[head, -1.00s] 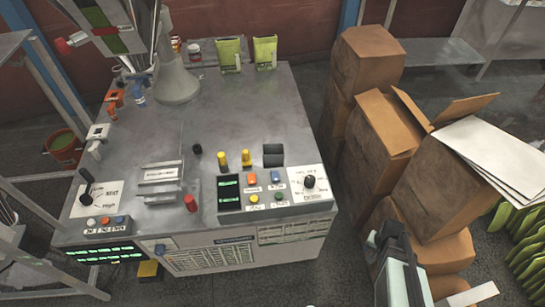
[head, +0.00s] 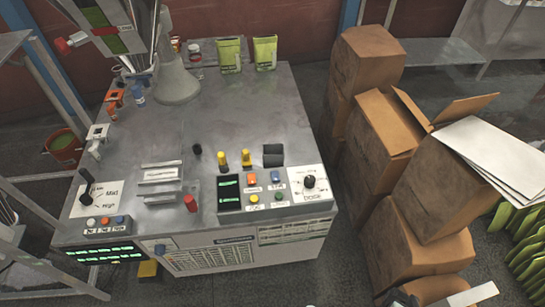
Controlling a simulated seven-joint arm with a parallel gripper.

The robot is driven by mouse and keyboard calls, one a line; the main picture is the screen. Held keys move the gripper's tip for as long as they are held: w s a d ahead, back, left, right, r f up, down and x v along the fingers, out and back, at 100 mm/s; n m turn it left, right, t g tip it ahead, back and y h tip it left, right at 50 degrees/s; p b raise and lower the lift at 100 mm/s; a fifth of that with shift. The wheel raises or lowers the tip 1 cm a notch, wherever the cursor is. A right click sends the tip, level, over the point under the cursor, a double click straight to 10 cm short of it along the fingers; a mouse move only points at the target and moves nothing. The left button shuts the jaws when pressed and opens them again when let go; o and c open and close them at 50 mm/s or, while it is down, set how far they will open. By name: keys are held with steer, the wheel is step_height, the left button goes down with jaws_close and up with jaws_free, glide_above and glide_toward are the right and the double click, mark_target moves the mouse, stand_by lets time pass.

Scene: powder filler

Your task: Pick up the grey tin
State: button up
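Only a small piece of what looks like my gripper (head: 402,298) shows at the bottom edge, in front of the cartons and well away from the cylinder. Its fingers cannot be made out.
The control panel (head: 270,190) with buttons and a dial is in front of the cylinder. A red knob (head: 191,203) and a small black knob (head: 196,151) are to its left. Green pouches (head: 265,53) stand at the back. Brown cartons (head: 433,190) are stacked at right. The machine top's middle is clear.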

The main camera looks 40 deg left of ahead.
stand_by(0.4)
steer(key=o, duration=0.9)
steer(key=shift+w, duration=0.1)
